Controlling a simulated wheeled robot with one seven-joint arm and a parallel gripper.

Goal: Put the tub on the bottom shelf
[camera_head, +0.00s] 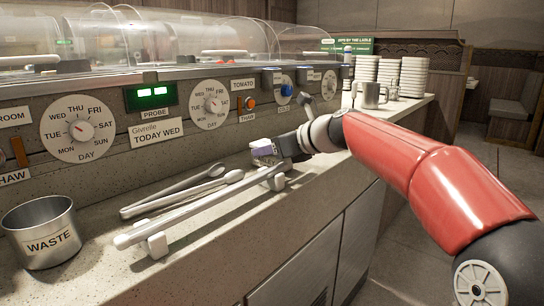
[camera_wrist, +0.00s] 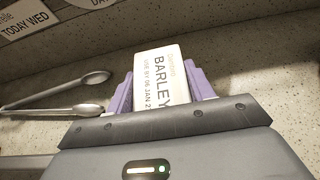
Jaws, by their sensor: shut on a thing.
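My gripper (camera_head: 266,153) is low over the counter, in front of the dial panel. In the wrist view its two purple fingers (camera_wrist: 160,88) are shut on a white tub (camera_wrist: 153,70) printed "BARLEY" and "USE BY 06 JAN". Only its pale labelled face shows there; the rest is hidden by the gripper. In the head view the tub is too small and covered to make out clearly. I cannot tell whether it touches the counter. No bottom shelf can be made out in either view.
Tongs (camera_head: 185,190) and a long pale bar on white blocks (camera_head: 158,244) lie on the counter. A metal WASTE pot (camera_head: 44,232) stands at left. A metal mug (camera_head: 369,95) and stacked white dishes (camera_head: 413,77) stand at the far end. Clear covers line the back.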

